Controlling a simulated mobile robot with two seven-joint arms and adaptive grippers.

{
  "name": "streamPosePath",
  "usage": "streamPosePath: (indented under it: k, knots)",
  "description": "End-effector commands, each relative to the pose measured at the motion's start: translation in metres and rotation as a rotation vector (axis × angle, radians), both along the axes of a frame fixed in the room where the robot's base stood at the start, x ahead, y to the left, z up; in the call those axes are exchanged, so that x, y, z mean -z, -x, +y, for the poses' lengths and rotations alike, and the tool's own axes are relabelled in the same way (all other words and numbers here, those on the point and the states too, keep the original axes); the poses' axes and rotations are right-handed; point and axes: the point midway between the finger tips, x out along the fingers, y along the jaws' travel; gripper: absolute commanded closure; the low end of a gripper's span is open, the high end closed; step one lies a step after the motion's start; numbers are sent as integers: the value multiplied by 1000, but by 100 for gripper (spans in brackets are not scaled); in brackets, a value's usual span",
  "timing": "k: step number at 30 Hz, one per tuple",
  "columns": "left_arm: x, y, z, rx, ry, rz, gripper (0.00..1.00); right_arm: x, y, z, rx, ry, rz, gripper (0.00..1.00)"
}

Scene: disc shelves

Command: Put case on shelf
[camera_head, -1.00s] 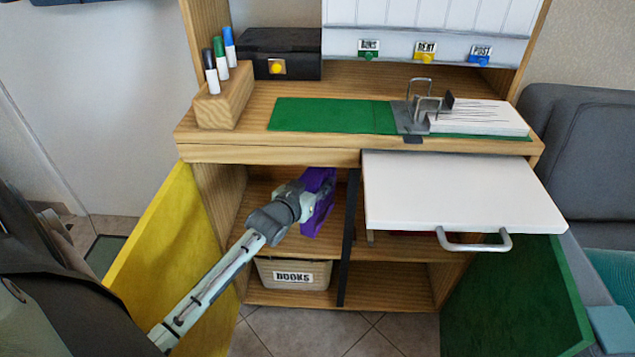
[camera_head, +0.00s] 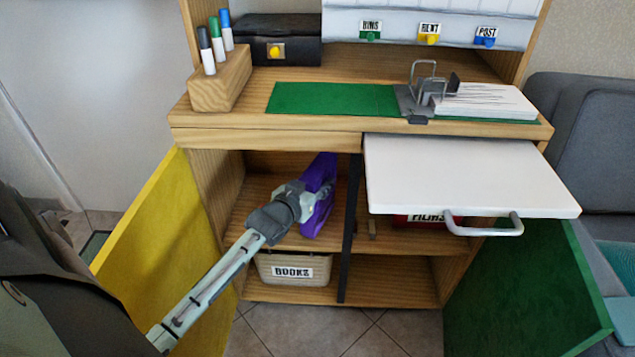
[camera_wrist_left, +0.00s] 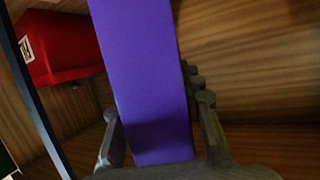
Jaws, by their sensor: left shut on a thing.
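A purple case (camera_head: 319,190) is tilted inside the left compartment of the cabinet, above the wooden middle shelf (camera_head: 262,213). My left gripper (camera_head: 308,199) is shut on its lower part. In the left wrist view the case (camera_wrist_left: 145,75) fills the middle, standing between the two fingers of the left gripper (camera_wrist_left: 160,140). I cannot tell whether the case touches the shelf. My right gripper is not in view.
A dark divider (camera_head: 349,230) stands right of the case. The yellow door (camera_head: 155,250) and green door (camera_head: 525,285) are open. A white pull-out board (camera_head: 465,180) overhangs the right side. A beige bin (camera_head: 293,268) sits below; a red box (camera_wrist_left: 58,48) is beyond the divider.

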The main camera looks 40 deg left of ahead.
Motion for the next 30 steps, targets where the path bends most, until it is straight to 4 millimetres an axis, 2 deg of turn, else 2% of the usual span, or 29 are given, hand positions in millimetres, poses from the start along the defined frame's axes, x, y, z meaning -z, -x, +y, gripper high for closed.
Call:
streamPosePath:
  k: [11, 29, 30]
  knots:
    - [-1, 0, 0, 0, 0, -3, 100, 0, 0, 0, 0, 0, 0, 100]
    - [10, -1, 0, 0, 0, -3, 100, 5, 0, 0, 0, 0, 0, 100]
    - [9, -1, 0, 0, -1, -4, 61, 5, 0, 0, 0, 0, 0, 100]
